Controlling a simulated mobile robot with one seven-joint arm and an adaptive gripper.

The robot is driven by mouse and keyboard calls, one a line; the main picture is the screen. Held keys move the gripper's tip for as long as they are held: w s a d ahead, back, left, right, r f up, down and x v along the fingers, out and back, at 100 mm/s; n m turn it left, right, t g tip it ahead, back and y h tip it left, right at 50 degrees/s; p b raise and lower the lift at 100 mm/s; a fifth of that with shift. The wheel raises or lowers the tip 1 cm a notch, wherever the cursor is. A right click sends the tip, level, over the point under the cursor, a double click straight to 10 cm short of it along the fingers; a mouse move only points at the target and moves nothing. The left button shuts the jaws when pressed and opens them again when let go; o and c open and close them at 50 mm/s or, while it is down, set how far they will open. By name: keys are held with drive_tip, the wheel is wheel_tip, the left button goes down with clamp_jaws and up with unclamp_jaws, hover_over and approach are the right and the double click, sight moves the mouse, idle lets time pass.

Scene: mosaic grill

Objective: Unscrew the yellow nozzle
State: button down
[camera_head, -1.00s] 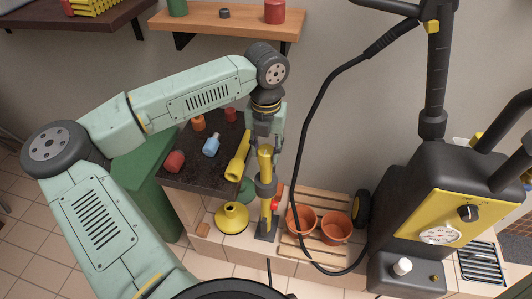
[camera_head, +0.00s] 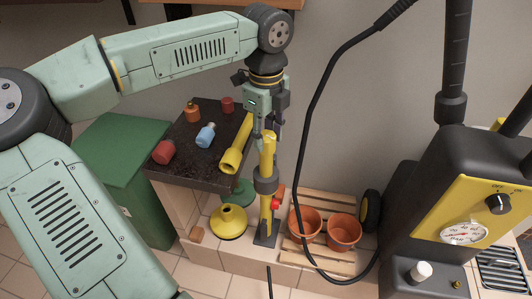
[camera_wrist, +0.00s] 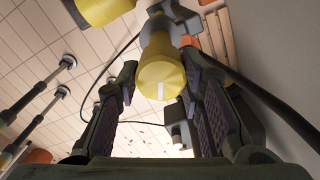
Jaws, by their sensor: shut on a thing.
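The yellow nozzle (camera_head: 267,157) stands upright in a dark holder (camera_head: 265,183) with a red part, beside the counter. Its round yellow end with a pale slot faces the camera in the wrist view (camera_wrist: 160,82). My gripper (camera_head: 266,132) points down from above, with its fingers on either side of the nozzle's top. It is shut on the nozzle; the exact contact is partly hidden by the fingers.
The dark counter (camera_head: 190,145) holds small bottles. A black hose (camera_head: 307,110) hangs to the right.

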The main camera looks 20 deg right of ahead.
drive_tip(key=n+b, duration=0.1)
drive_tip(key=n, duration=0.1)
drive_tip(key=n+b, duration=0.1)
drive_tip(key=n, duration=0.1)
drive_tip(key=n+b, duration=0.1)
drive_tip(key=shift+f+n+b, duration=0.35)
drive_tip(key=shift+n, duration=0.05)
drive_tip(key=shift+d+r+n+p, duration=0.1)
drive_tip(key=shift+r+n+p, duration=0.3)
drive_tip(key=shift+n, duration=0.2)
drive_tip(key=shift+r+p, duration=0.65)
drive_tip(key=shift+r, duration=0.05)
drive_tip(key=shift+r+p, duration=1.55)
drive_tip(key=shift+r, duration=0.5)
